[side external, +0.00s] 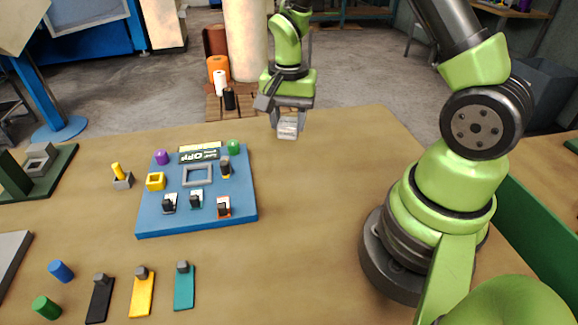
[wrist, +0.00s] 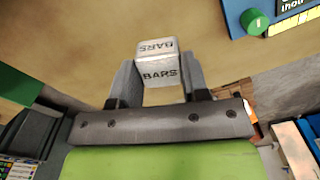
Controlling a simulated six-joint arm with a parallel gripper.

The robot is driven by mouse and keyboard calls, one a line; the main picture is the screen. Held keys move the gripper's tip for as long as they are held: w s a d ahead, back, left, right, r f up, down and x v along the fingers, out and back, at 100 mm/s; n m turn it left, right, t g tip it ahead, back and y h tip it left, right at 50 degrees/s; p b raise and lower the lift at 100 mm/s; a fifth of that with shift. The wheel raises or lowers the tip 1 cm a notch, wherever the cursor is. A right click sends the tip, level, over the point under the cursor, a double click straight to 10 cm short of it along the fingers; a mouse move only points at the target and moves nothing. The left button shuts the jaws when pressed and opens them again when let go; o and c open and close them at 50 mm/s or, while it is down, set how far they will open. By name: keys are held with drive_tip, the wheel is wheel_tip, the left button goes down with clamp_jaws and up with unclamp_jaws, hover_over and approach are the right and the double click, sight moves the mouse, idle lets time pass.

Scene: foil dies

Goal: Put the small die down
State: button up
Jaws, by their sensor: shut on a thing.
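The small die (wrist: 158,68) is a silvery block with "BARS" lettered on two faces, seen in the wrist view. My gripper (side external: 288,124) is shut on it and holds it above the wooden table, towards its far edge. The die (side external: 288,129) shows as a pale block between the fingertips in the side view. In the wrist view the two grey fingers (wrist: 158,80) press on its left and right sides. Bare table shows around the die in both views.
A blue board (side external: 196,221) with a grey square frame (side external: 197,174), knobs and several small upright pieces lies left of my gripper. Coloured strips (side external: 142,296) and cylinders lie at the front left. The table right of the board is clear.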

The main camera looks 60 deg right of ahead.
wheel_tip(320, 180, down, 9)
drive_tip(key=shift+f, duration=0.2)
drive_tip(key=shift+f, duration=0.1)
drive_tip(key=o, duration=1)
drive_tip(key=shift+c, duration=0.2)
wheel_tip(320, 180, up, 12)
drive_tip(key=shift+r, duration=0.2)
wheel_tip(320, 180, up, 7)
drive_tip(key=n+t, duration=0.2)
hover_over(289, 170)
drive_tip(key=s+a, duration=0.2)
drive_tip(key=a, duration=0.1)
drive_tip(key=s+a+r+n+t+y, duration=0.2)
drive_tip(key=s+a+r+n+t, duration=0.3)
drive_tip(key=s+r, duration=0.5)
drive_tip(key=s+a+n, duration=0.2)
drive_tip(key=shift+s+r+n, duration=0.2)
drive_tip(key=shift+s+n, duration=0.1)
drive_tip(key=shift+s, duration=0.1)
